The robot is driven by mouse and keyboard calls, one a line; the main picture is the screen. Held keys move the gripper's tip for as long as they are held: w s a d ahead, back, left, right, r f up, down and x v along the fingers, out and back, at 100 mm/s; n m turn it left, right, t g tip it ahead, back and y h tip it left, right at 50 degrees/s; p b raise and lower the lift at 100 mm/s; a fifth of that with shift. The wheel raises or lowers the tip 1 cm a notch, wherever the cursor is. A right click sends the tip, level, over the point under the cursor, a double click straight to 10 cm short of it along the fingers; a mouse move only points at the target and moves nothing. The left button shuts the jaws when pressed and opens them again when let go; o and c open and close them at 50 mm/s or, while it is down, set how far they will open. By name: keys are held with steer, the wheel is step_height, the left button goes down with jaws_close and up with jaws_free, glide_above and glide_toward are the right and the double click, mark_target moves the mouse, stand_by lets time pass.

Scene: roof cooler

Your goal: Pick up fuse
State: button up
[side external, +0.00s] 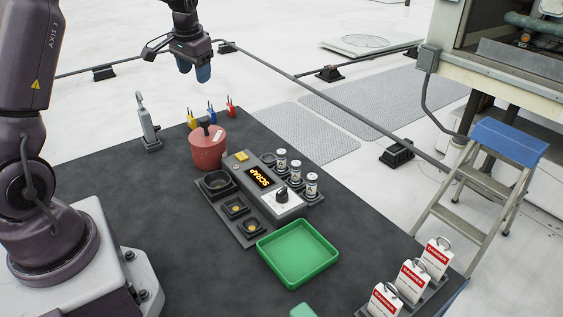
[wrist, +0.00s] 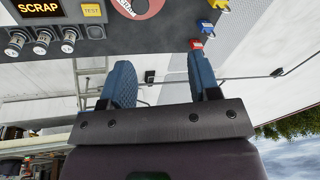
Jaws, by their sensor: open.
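Three fuses with pale bodies and dark bands stand in a row in dark holders on the right side of the tester. In the side external view they are the back fuse (side external: 281,160), the middle fuse (side external: 295,172) and the front fuse (side external: 311,184). They also show at the upper left of the wrist view (wrist: 42,41). The tester (side external: 262,178) has a lit display reading SCRAP, a yellow TEST button and a dial. My gripper (side external: 194,71) is open and empty, high beyond the table's far edge and well away from the fuses. Its blue fingers (wrist: 160,65) are spread in the wrist view.
A red pot (side external: 207,150) stands left of the tester, with yellow, blue and red padlocks (side external: 211,112) behind it. A green tray (side external: 297,254) lies in front. Several danger tags (side external: 413,279) stand at the front right. A stepladder (side external: 480,180) is beyond the table's right edge.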

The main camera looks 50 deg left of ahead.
steer(key=w+d+f+m+t+y, duration=0.1)
steer(key=w+d+m+t+y, duration=0.15)
steer(key=m, duration=0.75)
steer(key=w+d+f+m+t+y, duration=0.1)
steer(key=f+m+t+y, duration=0.15)
steer(key=m, duration=0.65)
steer(key=s+d+r+m+t+h, duration=0.1)
steer(key=d+r+m+t+h, duration=0.25)
steer(key=d+m, duration=0.5)
steer(key=d+r+m+t+h, duration=0.2)
steer(key=d+m+t, duration=0.3)
steer(key=m, duration=0.6)
steer(key=g, duration=0.2)
glide_toward(280, 152)
steer(key=shift+t, duration=0.35)
steer(key=x, duration=0.4)
steer(key=shift+w+a+f, duration=0.1)
steer(key=shift+a+f, duration=0.15)
steer(key=shift+f, duration=0.2)
steer(key=shift+x, duration=3)
steer(key=shift+d, duration=0.15)
steer(key=shift+c, duration=0.2)
